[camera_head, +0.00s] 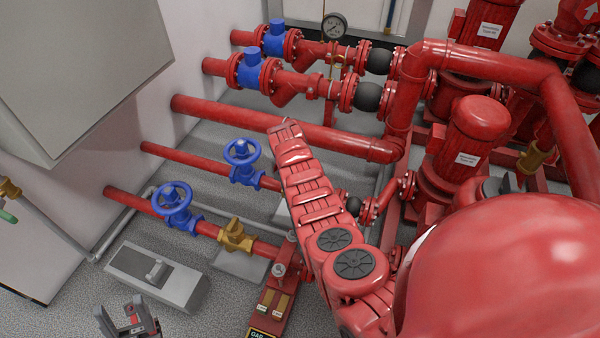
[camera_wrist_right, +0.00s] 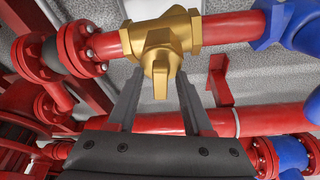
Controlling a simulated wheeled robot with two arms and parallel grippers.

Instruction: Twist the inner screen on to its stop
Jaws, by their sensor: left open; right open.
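In the right wrist view a brass strainer body (camera_wrist_right: 172,28) sits in a red pipe, with its brass cap (camera_wrist_right: 160,68) pointing toward my gripper. My right gripper (camera_wrist_right: 160,80) is open, with one dark finger on either side of the cap. I cannot tell whether the fingers touch it. No screen itself shows. In the head view a red segmented arm, likely my right one, covers this spot and the right gripper. Another brass strainer (camera_head: 235,235) sits on the outer pipe. My left gripper (camera_head: 126,315) is open and empty at the lower left, above the floor.
Blue handwheel valves stand on the inner pipe (camera_head: 242,163) and outer pipe (camera_head: 174,200). A thicker red pipe (camera_head: 235,115) runs behind them. A grey floor box (camera_head: 157,275) lies near my left gripper. Red pumps (camera_head: 470,145) crowd the right side.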

